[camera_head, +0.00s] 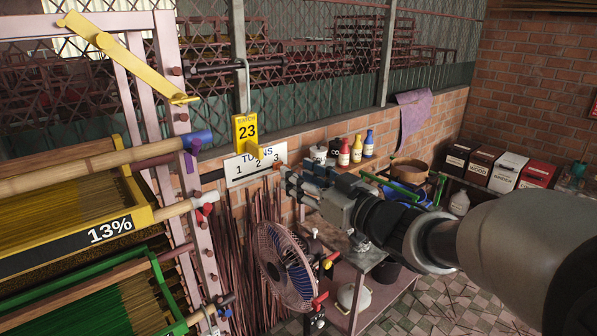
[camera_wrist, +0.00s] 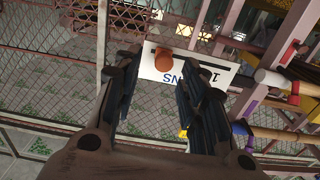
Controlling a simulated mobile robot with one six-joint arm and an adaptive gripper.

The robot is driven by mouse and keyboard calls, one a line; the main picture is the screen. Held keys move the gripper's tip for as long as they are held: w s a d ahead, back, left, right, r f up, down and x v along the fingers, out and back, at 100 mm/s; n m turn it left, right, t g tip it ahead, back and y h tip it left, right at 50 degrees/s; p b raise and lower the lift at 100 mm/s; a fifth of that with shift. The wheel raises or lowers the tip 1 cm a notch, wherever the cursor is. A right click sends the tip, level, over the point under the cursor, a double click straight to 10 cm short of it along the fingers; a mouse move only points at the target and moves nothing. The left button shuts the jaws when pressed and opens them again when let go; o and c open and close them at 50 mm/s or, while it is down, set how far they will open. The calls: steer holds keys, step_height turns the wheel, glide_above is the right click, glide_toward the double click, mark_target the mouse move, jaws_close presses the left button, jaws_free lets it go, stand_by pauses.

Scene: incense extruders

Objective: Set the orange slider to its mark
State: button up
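The orange slider (camera_head: 277,166) is a small rounded knob at the right end of a white board (camera_head: 235,181) marked TURNS with 1, 2 and 3. It sits close to the 3. In the wrist view the orange slider (camera_wrist: 164,59) lies ahead of the board, near its left end, in the gap between my fingertips. My gripper (camera_head: 284,176) reaches in from the right, close to the slider. In the wrist view my gripper (camera_wrist: 160,70) has its fingers spread apart. I cannot tell whether a finger touches the slider.
A yellow BATCH 23 sign (camera_head: 245,130) hangs above the board, with a yellow piece projecting near the 2. A fan (camera_head: 286,262) stands below my gripper. Extruder racks (camera_head: 100,235) fill the left. Bottles (camera_head: 356,148) stand on the ledge behind.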

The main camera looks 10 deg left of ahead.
steer(key=v, duration=0.8)
steer(key=shift+s+d, duration=0.3)
steer(key=s+d+f+m+t+h+b, duration=0.15)
steer(key=d+f+m+h+b, duration=0.25)
steer(key=d+f+h+b, duration=0.4)
steer(key=s+d+f+m+h+b, duration=0.2)
steer(key=d+f+m+h+b, duration=0.15)
steer(key=d+f+h, duration=0.4)
steer(key=s+f+m+g+y+b, duration=0.1)
steer(key=s+f+g+b, duration=0.3)
steer(key=s+f, duration=0.5)
steer(key=s+f+m+g+y+b, duration=0.1)
steer(key=s+f+g+b, duration=0.2)
steer(key=s+f, duration=0.6)
steer(key=s+g, duration=0.1)
steer(key=s, duration=0.4)
steer(key=shift+d+g+b, duration=0.35)
steer(key=shift+d+b, duration=0.05)
steer(key=shift+w+f, duration=0.1)
steer(key=shift+w, duration=0.05)
steer(key=shift+c, duration=0.4)
